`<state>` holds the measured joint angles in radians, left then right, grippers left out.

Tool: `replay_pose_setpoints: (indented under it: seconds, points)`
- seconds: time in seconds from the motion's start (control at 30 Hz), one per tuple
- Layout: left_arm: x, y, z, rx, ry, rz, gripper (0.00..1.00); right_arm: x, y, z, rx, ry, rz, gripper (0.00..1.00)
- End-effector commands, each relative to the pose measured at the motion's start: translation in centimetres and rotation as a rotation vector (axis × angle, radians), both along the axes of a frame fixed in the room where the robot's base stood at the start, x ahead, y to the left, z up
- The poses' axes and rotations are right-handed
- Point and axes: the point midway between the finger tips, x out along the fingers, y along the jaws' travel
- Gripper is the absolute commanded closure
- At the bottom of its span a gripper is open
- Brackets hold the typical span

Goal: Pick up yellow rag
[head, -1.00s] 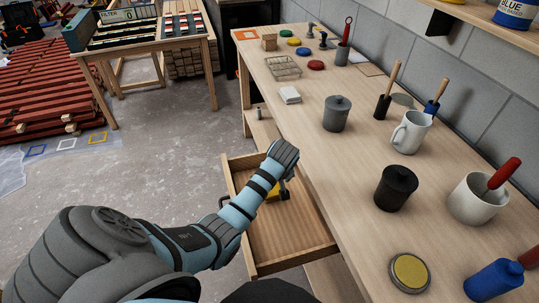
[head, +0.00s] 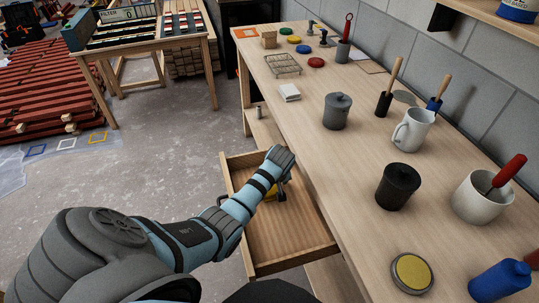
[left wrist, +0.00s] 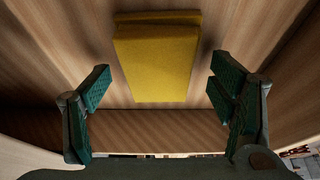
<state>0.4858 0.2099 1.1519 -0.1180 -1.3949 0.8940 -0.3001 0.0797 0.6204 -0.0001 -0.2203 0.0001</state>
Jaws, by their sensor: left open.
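The yellow rag (left wrist: 158,58) lies folded on the floor of the open drawer in the left wrist view. In the head view only a small part of the rag (head: 270,195) shows beside my left gripper (head: 281,193), and the rest is hidden behind the arm. My left gripper also shows in the left wrist view (left wrist: 162,95), with its green-padded fingers spread wide, one to each side of the rag and apart from it. Nothing is between the fingers' grip. The open drawer (head: 285,245) juts out from the workbench. My right gripper is not in view.
The drawer walls stand close around the left gripper. The workbench top (head: 300,120) carries a grey lidded pot (head: 337,112), a white mug (head: 411,130), a black pot (head: 396,187) and a yellow-topped tin (head: 411,273). The floor left of the drawer is clear.

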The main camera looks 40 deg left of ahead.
Motion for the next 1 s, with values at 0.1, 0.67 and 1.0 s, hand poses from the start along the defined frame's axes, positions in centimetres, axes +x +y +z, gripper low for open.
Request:
replay_pose_setpoints:
  seconds: [0.1,0.67,1.0]
  points:
    - [0.0,0.0,0.0,0.0,0.0,0.0,0.22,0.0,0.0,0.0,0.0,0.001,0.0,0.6]
    - [0.0,0.0,0.0,0.0,0.0,0.0,0.7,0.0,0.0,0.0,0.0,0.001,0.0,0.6]
    - [0.1,0.0,2.2,0.001,-0.002,0.001,0.7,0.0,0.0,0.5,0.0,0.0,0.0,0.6]
